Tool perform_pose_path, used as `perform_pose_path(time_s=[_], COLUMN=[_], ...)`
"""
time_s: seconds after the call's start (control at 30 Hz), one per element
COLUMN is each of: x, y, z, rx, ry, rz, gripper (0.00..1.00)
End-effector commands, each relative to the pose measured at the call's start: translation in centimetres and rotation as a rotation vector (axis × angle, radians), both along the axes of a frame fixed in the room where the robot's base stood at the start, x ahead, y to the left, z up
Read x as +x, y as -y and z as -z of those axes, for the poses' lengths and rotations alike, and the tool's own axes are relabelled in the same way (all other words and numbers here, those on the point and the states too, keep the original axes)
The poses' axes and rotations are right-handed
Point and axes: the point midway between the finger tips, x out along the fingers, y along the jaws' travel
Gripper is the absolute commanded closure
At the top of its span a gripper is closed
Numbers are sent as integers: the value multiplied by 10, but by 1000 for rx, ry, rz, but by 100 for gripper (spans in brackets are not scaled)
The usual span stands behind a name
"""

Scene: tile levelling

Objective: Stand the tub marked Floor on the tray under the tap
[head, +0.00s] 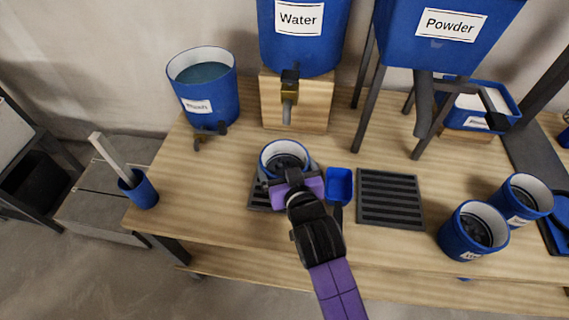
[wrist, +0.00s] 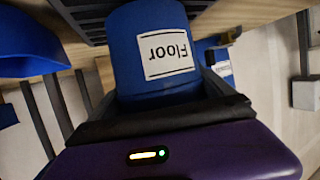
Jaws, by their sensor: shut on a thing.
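The blue tub (head: 270,170) with a white rim is in my gripper (head: 292,185), upright, with dark contents visible inside. In the wrist view its label reads Floor (wrist: 165,52), upside down in the picture. The gripper is shut on the tub's sides. The dark slatted tray (head: 257,196) under the Water tap is mostly hidden by the tub and my gripper. It also shows beside the tub's base in the wrist view (wrist: 85,10). I cannot tell whether the base touches it. The tap (head: 288,112) hangs just behind and above the tub's mouth.
The Water tank (head: 300,45) stands on a wooden block (head: 312,107). A small blue scoop-like container (head: 339,186) sits close to the right. Another slatted tray (head: 391,199) lies under the Powder hopper (head: 440,35). Two tubs (head: 472,231) (head: 522,199) stand far right.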

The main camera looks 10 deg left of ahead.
Motion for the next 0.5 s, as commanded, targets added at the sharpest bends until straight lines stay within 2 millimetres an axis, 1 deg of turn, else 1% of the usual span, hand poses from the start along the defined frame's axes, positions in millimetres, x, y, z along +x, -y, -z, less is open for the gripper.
perform_pose_path(time_s=[0.07, 0.1, 0.13, 0.33, 0.43, 0.5], x=[1, 0, 0, 0, -1, -7], y=[0, 0, 0, 0, 0, 3], z=[0, 2, 2, 2, -2, -3], rx=[2, 0, 0, 0, 0, -1], ry=[6, -1, -1, -1, 0, -1], rz=[0, 0, 0, 0, 0, 0], gripper=[80, 2, 0, 0, 0, 0])
